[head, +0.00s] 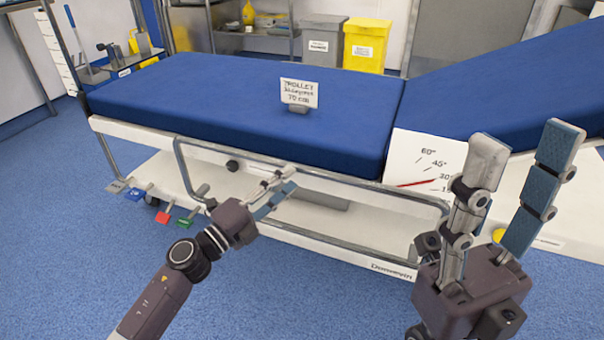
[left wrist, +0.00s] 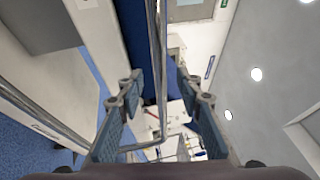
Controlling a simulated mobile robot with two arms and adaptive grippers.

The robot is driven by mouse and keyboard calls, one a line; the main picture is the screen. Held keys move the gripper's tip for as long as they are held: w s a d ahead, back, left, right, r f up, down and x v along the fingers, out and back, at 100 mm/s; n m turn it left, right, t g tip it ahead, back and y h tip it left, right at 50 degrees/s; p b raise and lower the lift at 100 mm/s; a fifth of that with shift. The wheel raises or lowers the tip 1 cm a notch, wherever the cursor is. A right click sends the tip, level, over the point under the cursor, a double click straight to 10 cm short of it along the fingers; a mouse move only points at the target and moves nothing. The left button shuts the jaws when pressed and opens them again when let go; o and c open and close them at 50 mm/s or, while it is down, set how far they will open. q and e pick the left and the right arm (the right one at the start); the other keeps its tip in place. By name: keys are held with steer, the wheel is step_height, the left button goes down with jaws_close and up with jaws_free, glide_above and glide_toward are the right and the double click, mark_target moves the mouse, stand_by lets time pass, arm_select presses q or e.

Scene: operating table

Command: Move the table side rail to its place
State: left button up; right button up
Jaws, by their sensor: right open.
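The table side rail (head: 222,152) is a grey tubular frame along the near side of the trolley bed (head: 135,135). Its top bar runs just below the mattress (head: 220,95), and its lower bar is near the white base. My left gripper (head: 280,190) is at the top bar, with its fingers partly overlapping it in the head view. In the left wrist view, the rail's tube (left wrist: 162,60) passes between the spread fingers, with gaps on both sides. My right gripper (head: 523,148) is open and empty, pointing up at the right, away from the rail.
An angle card (head: 425,160) stands by the raised backrest (head: 500,85). A written sign (head: 299,92) stands on the mattress. Coloured pedals (head: 162,217) stick out at the lower left. Bins (head: 367,45) and a steel shelf stand behind. Blue floor in front is free.

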mark_target(302, 169)
arm_select(q)
steer(key=b+x, duration=0.1)
steer(key=x, duration=0.4)
steer(key=shift+w+d+r, duration=0.1)
steer(key=shift+w+d, duration=0.15)
steer(key=shift+w, duration=0.05)
jaws_close()
